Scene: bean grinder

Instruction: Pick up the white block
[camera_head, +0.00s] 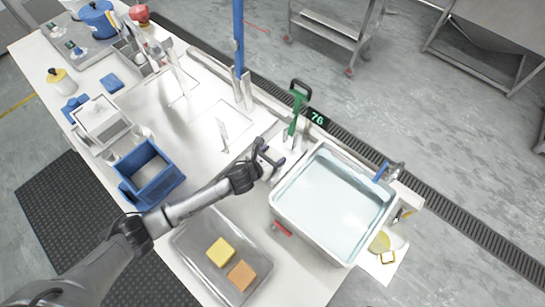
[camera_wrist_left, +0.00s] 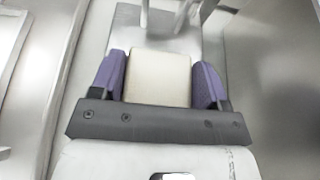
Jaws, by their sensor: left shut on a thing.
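The white block (camera_wrist_left: 158,78) is cream-white and sits between the two purple fingers of my left gripper (camera_wrist_left: 158,85) in the left wrist view. The fingers touch it on both sides, and the gripper is shut on it. In the head view my left gripper (camera_head: 270,158) is at the end of the arm from the left, beside the water-filled white basin. There the block is too small and too covered to make out clearly. I cannot tell whether it is lifted off the surface. My right gripper is not in view.
The white basin (camera_head: 278,205) lies right of the gripper. A green-handled tool (camera_head: 296,112) stands behind it, near a display reading 76 (camera_head: 317,118). A blue crate (camera_head: 150,175) is to the left. A metal tray (camera_head: 205,268) holds a yellow block (camera_head: 220,252) and an orange block (camera_head: 241,276).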

